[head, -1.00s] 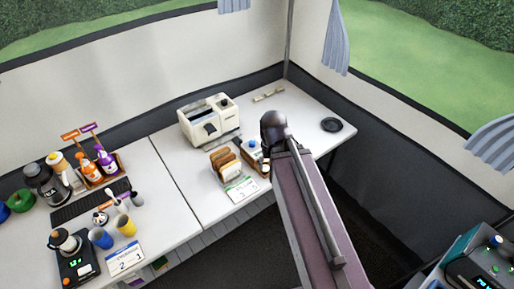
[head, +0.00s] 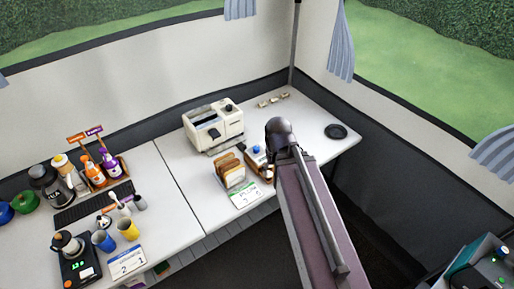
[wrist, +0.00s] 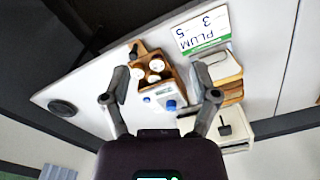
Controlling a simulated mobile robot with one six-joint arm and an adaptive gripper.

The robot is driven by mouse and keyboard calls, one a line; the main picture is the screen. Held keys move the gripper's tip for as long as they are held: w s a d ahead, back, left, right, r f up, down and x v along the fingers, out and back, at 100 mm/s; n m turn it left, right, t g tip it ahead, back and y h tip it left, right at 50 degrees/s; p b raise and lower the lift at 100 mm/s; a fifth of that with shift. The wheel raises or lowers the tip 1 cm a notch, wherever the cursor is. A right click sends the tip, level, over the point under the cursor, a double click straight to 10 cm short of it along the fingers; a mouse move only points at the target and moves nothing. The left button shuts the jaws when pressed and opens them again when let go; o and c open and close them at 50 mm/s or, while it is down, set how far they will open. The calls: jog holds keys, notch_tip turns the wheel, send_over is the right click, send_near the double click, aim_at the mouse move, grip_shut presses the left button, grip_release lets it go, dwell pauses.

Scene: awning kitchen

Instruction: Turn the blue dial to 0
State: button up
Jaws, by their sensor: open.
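A small white device (wrist: 160,95) with a small display and a round blue dial (wrist: 171,105) shows in the wrist view, beside a wooden tray of white round items. In the head view the blue dial (head: 256,149) is a small blue spot between the bread rack and my arm. My gripper (wrist: 161,83) is open and empty, with its two fingers spread on either side of the device in the picture. I cannot tell the height between them or read the dial's setting.
A bread rack (head: 230,171), a cream toaster (head: 213,127) and a PLUM card (wrist: 203,29) stand close by. A black round plate (head: 336,131) lies at the table's right end. Cups, bottles and a coffee pot crowd the left table. The tabletop around the plate is clear.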

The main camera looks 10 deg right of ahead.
aim_at(256, 148)
jog(key=w+a+r+m+p, duration=0.1)
jog(key=w+m, duration=1.5)
jog(key=w, duration=0.7)
jog(key=shift+w+a, duration=0.3)
jog(key=shift+a, duration=0.1)
notch_tip(256, 148, down, 14)
jog(key=b, duration=1.3)
jog(key=shift+r+b, duration=0.15)
jog(key=shift+b, duration=0.2)
grip_shut()
